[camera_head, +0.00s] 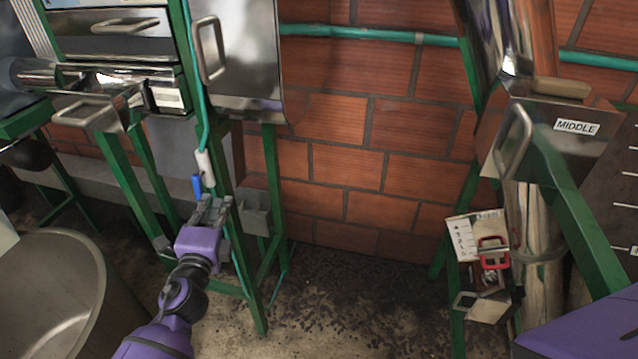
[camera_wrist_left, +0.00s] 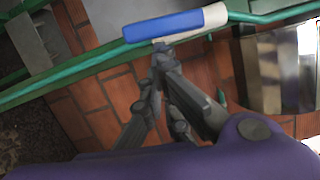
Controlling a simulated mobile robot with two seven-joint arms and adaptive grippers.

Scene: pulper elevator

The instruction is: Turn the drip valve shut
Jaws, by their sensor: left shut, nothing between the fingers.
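The drip valve is a small white body (camera_head: 204,161) with a blue lever (camera_head: 197,184), on the thin green pipe beside the steel machine's green frame. In the left wrist view the blue lever (camera_wrist_left: 165,25) runs across the top, with the white part (camera_wrist_left: 215,15) at its right end. My left gripper (camera_head: 212,201) is shut and empty, just below the valve. In the left wrist view its fingertips (camera_wrist_left: 161,48) come up to the lever's lower edge; I cannot tell whether they touch it. My right gripper is not in view.
Green frame legs (camera_head: 247,260) stand close around my left gripper. A large metal tub (camera_head: 85,250) stands at the lower left. At the right are a steel chute labelled MIDDLE (camera_head: 577,128) and a small panel with a red handle (camera_head: 493,253). The middle floor is clear.

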